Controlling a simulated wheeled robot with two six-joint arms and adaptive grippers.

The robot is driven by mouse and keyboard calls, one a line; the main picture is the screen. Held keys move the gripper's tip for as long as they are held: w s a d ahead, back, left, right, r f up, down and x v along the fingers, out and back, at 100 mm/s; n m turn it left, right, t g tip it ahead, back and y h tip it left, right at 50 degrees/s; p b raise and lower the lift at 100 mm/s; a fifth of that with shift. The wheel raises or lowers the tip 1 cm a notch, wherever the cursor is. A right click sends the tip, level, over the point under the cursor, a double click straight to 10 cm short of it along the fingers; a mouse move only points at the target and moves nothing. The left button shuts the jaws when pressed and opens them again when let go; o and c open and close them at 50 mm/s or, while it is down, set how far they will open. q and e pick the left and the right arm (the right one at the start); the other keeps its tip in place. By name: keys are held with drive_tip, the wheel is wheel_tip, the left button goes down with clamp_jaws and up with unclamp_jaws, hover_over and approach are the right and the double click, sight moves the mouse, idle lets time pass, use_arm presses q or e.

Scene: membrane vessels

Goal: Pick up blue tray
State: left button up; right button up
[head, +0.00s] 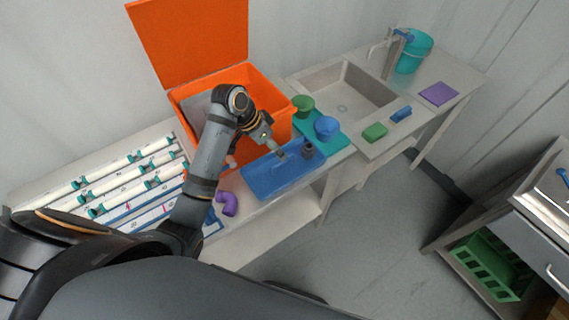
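The blue tray (262,183) lies on the bench top in front of the open orange box, close to the bench's front edge. My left gripper (282,157) points down over the back part of the tray. It looks small and partly blends with the tray, so I cannot tell whether its fingers are open, shut or touching the tray. A small dark upright object (308,150) shows at the tray's back right; what it is is unclear. My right gripper is not in view.
The orange box (200,40) has its lid raised behind the tray. A teal tray (334,144) with a green cup (303,105) and a blue cup (326,127) is to the right. A purple elbow pipe (228,203) lies left. White membrane vessels (120,180) fill the left bench.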

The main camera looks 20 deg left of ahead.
sight(284, 165)
use_arm(q)
drive_tip(key=shift+x, duration=1.25)
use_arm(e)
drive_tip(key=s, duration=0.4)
use_arm(q)
drive_tip(key=shift+w+a+f, duration=0.2)
drive_tip(key=shift+w+f, duration=0.35)
drive_tip(key=shift+p+x, duration=0.8)
drive_tip(key=shift+x, duration=0.25)
drive_tip(key=x, duration=0.2)
drive_tip(key=shift+f, duration=0.4)
drive_tip(key=shift+c, duration=1.1)
clamp_jaws()
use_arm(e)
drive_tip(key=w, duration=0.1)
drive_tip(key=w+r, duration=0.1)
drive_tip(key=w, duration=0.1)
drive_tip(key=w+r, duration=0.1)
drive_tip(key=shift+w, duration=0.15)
